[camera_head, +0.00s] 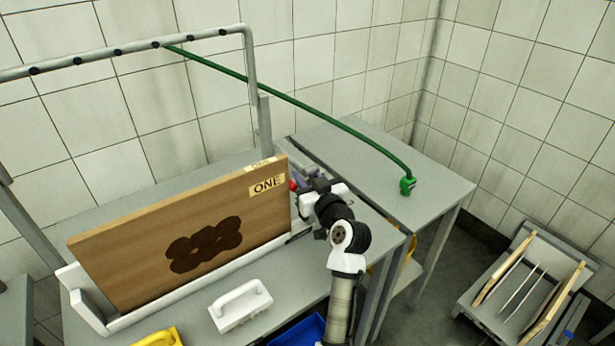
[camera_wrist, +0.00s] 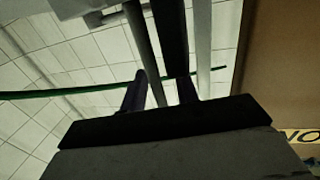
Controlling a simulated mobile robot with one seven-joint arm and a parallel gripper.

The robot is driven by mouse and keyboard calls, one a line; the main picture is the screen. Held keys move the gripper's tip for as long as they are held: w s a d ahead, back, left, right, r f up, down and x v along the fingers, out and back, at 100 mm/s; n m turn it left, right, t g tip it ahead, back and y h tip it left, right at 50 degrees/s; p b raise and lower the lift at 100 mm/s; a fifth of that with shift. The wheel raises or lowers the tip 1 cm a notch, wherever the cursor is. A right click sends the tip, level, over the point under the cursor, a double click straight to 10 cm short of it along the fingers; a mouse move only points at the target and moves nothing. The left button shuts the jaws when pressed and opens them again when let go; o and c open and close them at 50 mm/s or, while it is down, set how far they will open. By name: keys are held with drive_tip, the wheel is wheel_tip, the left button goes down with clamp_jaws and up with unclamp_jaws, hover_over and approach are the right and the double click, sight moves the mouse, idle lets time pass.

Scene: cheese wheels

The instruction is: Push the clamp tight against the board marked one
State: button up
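The wooden board (camera_head: 150,235) with the label ONE (camera_head: 267,186) stands upright in a white trough (camera_head: 190,288), dark blotches on its face. Its edge and part of the label (camera_wrist: 300,136) show at the right of the wrist view. My gripper (camera_head: 307,186) is at the board's right end, partly hidden by my arm. In the wrist view its two dark fingers (camera_wrist: 161,88) stand apart, with tiles and poles visible beyond them. A small red part (camera_head: 292,185) shows beside the board's right edge. I cannot tell whether it belongs to the clamp, which I cannot make out clearly.
A white handled tool (camera_head: 240,305) and a yellow one (camera_head: 160,338) lie on the table's front. A metal frame (camera_head: 250,75) rises behind the board. A green hose (camera_head: 320,113) runs to the side table (camera_head: 365,150). A rack with boards (camera_head: 525,285) stands at right.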

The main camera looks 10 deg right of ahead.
clamp_jaws()
drive_tip(key=a, duration=0.1)
drive_tip(key=s+a, duration=0.1)
drive_tip(key=a, duration=0.1)
drive_tip(key=shift+s, duration=0.2)
drive_tip(key=shift+o, duration=0.4)
unclamp_jaws()
